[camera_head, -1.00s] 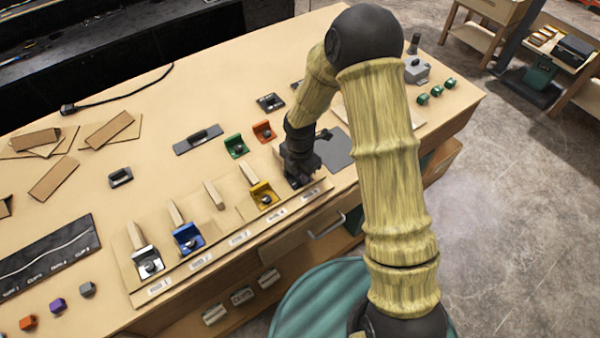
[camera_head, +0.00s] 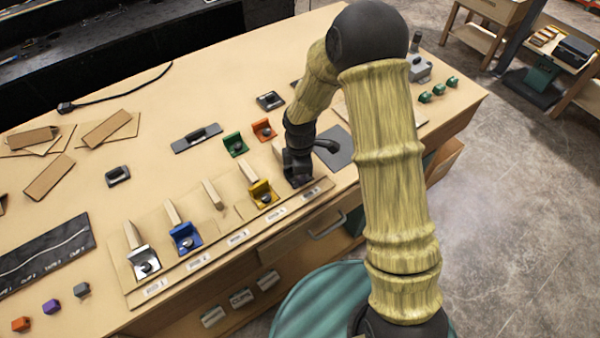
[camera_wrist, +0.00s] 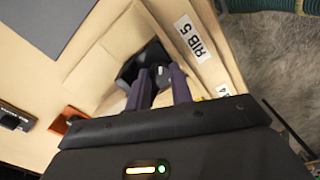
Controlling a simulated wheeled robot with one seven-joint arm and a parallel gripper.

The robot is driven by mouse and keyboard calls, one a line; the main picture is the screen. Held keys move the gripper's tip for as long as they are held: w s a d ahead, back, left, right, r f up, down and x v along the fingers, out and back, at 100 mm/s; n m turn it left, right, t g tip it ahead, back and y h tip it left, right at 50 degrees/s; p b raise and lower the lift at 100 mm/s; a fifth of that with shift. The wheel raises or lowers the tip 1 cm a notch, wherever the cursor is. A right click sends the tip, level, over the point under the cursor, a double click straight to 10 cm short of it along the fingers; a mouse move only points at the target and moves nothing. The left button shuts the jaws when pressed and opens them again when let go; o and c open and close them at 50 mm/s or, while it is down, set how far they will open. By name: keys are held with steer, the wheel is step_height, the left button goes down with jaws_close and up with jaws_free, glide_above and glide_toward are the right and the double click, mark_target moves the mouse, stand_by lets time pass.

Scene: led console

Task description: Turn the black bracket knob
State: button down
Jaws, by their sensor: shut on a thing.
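The black bracket (camera_head: 301,181) sits at the right end of the row on the board, mostly hidden under my gripper in the head view. In the wrist view, the black bracket (camera_wrist: 136,65) stands beside the label "RIB 5". Its small knob (camera_wrist: 162,72) shows between the two purple-grey fingers of my gripper (camera_wrist: 160,80). The fingers are shut on the knob from both sides. How far the knob is turned cannot be told.
To the left on the board are the yellow bracket (camera_head: 263,192), blue bracket (camera_head: 186,238) and silver bracket (camera_head: 145,262). Green (camera_head: 235,144) and orange (camera_head: 264,130) brackets lie behind. A grey mat (camera_head: 336,148) lies to the right.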

steer(key=m+b, duration=0.2)
steer(key=m, duration=0.9)
steer(key=shift+b, duration=0.35)
steer(key=m, duration=0.3)
steer(key=shift+w+r+m, duration=0.1)
steer(key=shift+m, duration=0.2)
steer(key=m, duration=0.3)
steer(key=shift+m, duration=0.3)
steer(key=m, duration=0.3)
steer(key=shift+r+m, duration=0.1)
steer(key=shift+m, duration=0.2)
steer(key=m+p, duration=0.2)
steer(key=m, duration=0.3)
steer(key=shift+m, duration=0.6)
